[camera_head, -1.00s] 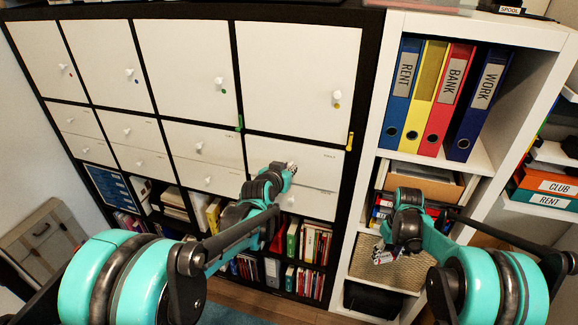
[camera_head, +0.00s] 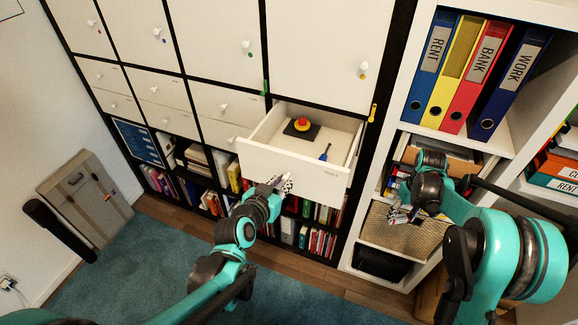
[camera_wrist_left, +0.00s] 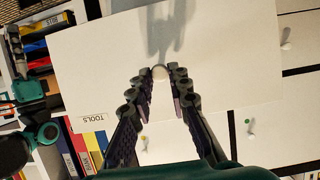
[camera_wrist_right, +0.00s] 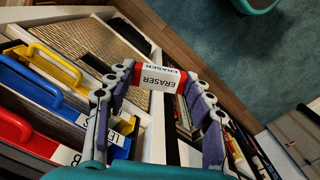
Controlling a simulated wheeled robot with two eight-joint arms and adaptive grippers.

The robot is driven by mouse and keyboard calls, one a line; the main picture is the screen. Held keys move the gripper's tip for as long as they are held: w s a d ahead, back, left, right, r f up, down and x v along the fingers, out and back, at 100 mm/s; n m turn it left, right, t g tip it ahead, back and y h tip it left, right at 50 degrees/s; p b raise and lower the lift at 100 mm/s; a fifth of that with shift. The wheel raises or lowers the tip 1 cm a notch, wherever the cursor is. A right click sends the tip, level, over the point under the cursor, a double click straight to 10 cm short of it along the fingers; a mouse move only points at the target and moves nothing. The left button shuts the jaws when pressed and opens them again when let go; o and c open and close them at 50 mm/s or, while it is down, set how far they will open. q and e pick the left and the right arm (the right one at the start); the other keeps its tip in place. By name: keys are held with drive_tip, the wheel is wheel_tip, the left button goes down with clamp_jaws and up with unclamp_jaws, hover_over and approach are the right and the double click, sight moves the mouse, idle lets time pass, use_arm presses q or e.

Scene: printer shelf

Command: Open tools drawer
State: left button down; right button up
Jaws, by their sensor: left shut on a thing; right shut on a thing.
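The tools drawer (camera_head: 262,165) is pulled well out of the cabinet in the head view. Its white front fills much of the left wrist view, with the TOOLS label (camera_wrist_left: 93,118) near one corner. My left gripper (camera_head: 284,184) is at the front and shut on the drawer's round knob (camera_wrist_left: 160,71). Inside the drawer lie a red and yellow button on a dark base (camera_head: 302,125) and a blue screwdriver-like tool (camera_head: 325,153). My right gripper (camera_head: 400,214) is shut on a red and white eraser (camera_wrist_right: 156,77), held in front of the right shelf.
Other white drawers and doors of the cabinet (camera_head: 215,45) are shut. The right shelf holds upright binders (camera_head: 482,62) and a wicker basket (camera_head: 405,237). A grey case (camera_head: 90,203) leans at the left wall. The teal carpet (camera_head: 150,262) is clear in front.

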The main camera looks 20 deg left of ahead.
use_arm(q)
drive_tip(key=shift+s, duration=0.85)
drive_tip(key=c, duration=1.4)
unclamp_jaws()
drive_tip(key=shift+v, duration=3.75)
